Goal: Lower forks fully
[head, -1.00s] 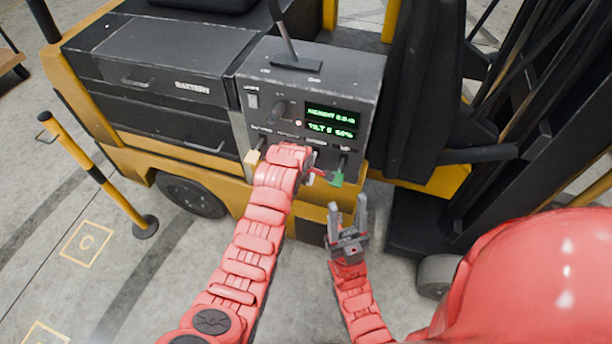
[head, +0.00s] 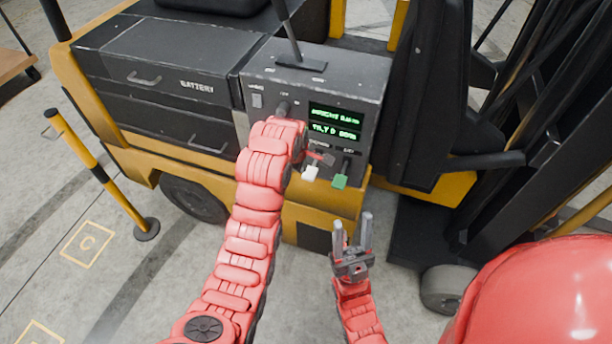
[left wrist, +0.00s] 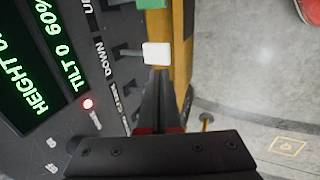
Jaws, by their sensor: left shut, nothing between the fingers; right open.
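The forklift's control panel (head: 262,75) carries a green display (head: 335,122), with HEIGHT and TILT lines in the left wrist view (left wrist: 38,65); the digits are only partly legible. A white-knobbed lever (head: 310,173) and a green-knobbed lever (head: 340,181) stick out below it. In the left wrist view the white knob (left wrist: 156,54) is just beyond my shut left fingertips (left wrist: 160,72); I cannot tell if they touch. My left gripper (head: 322,158) is empty, mostly hidden behind its arm. My right gripper (head: 352,218) is open and empty below the levers. The forks are not visible.
The black mast (head: 530,150) stands at the right. A yellow-black post (head: 90,165) stands at the left on open grey floor. A tall black lever (head: 290,35) rises from the panel top.

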